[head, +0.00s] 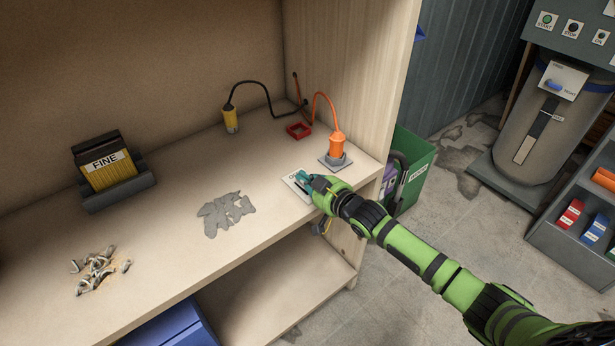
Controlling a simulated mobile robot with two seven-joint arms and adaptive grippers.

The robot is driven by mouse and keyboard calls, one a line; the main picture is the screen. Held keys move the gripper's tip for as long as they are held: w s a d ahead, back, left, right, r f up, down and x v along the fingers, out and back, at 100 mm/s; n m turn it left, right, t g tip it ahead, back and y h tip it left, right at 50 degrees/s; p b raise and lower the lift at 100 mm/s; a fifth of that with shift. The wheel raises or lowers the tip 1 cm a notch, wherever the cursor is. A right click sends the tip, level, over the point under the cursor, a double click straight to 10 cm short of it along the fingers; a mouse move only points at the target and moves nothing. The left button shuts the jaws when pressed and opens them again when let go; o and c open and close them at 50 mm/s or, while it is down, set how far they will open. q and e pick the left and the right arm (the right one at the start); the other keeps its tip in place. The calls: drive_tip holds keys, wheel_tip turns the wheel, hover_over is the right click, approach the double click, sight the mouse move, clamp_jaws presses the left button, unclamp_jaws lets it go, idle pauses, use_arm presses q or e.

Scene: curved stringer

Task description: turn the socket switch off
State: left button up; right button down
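A pale flat plate (294,186) lies on the bench top near its front right edge; it may be the socket switch, but my gripper covers much of it. My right gripper (303,178) is over this plate, with its teal fingertips at or just above it. I cannot tell whether the fingers touch it or how far apart they are. The switch's position is hidden. Behind the gripper, an orange plug (337,147) with an orange cord stands upright in a grey socket base (328,164). My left gripper is not in view.
A yellow plug (230,121) on a black cord and a red square frame (298,130) are farther back. A holder marked FINE (108,172) and scattered bent pieces (98,270) are at left. The wooden side panel (356,70) rises at right.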

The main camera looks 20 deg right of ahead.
drive_tip(key=r+p, duration=0.4)
drive_tip(key=shift+w+a+r, duration=0.1)
drive_tip(key=shift+w+r, duration=0.15)
drive_tip(key=shift+r, duration=0.15)
drive_tip(key=shift+s+d+f, duration=0.15)
drive_tip(key=shift+s, duration=0.2)
drive_tip(key=shift+s+d+f, duration=0.1)
drive_tip(key=shift+s, duration=0.25)
drive_tip(key=r+b+v, duration=0.1)
drive_tip(key=v, duration=0.7)
drive_tip(key=shift+r, duration=0.2)
